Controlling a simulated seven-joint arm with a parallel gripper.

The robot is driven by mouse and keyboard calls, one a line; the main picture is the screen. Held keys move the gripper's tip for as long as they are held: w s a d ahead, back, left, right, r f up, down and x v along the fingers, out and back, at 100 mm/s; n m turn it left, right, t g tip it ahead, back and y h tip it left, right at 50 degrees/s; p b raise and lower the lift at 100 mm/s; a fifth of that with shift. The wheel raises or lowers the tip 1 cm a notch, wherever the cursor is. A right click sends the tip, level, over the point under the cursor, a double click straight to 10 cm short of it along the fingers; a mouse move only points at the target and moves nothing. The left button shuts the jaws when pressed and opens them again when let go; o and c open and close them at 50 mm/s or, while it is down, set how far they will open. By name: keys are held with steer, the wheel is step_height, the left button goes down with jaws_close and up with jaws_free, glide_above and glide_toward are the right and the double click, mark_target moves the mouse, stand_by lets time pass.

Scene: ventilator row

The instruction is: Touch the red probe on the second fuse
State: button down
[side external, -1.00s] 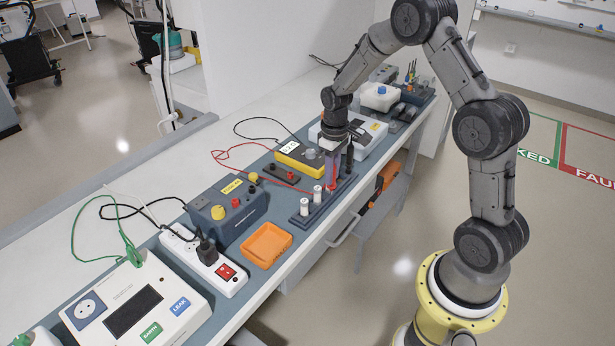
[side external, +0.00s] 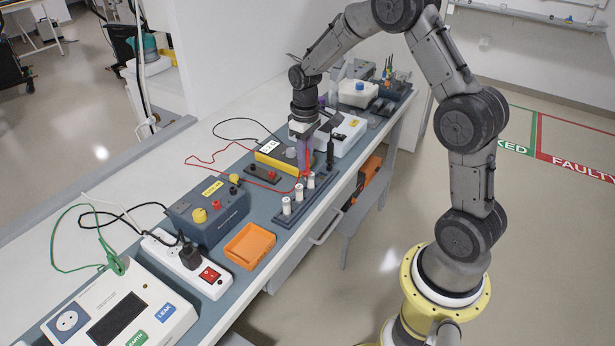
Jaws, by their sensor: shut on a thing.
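Three white fuses stand upright in a dark rack (side external: 318,192) on the bench: one at the near end (side external: 286,205), the second in the middle (side external: 299,192) and the third at the far end (side external: 311,180). My gripper (side external: 305,140) is shut on the red probe (side external: 307,160), which points down with its red lead trailing left. The probe's lower end is close to the tops of the second and third fuses; I cannot tell whether it touches either. The black probe (side external: 330,155) stands upright at the rack's far end. The yellow meter (side external: 277,157) is behind, its display partly readable.
An orange tray (side external: 250,246), a blue-grey box with knobs (side external: 208,212) and a white power strip (side external: 187,264) lie nearer on the bench. A small dark block with red terminals (side external: 262,175) sits left of the rack. A white case (side external: 345,132) stands beyond the gripper.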

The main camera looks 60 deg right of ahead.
step_height(320, 180, up, 6)
steer(key=a+f, duration=0.1)
steer(key=a, duration=0.1)
steer(key=shift+w+a+f, duration=0.1)
steer(key=shift+w+f, duration=0.05)
steer(key=shift+f, duration=0.9)
steer(key=shift+w+a+f, duration=0.1)
steer(key=shift+w+f, duration=0.05)
steer(key=shift+f, duration=0.85)
steer(key=shift+f, duration=0.45)
step_height(320, 180, up, 7)
stand_by(1.0)
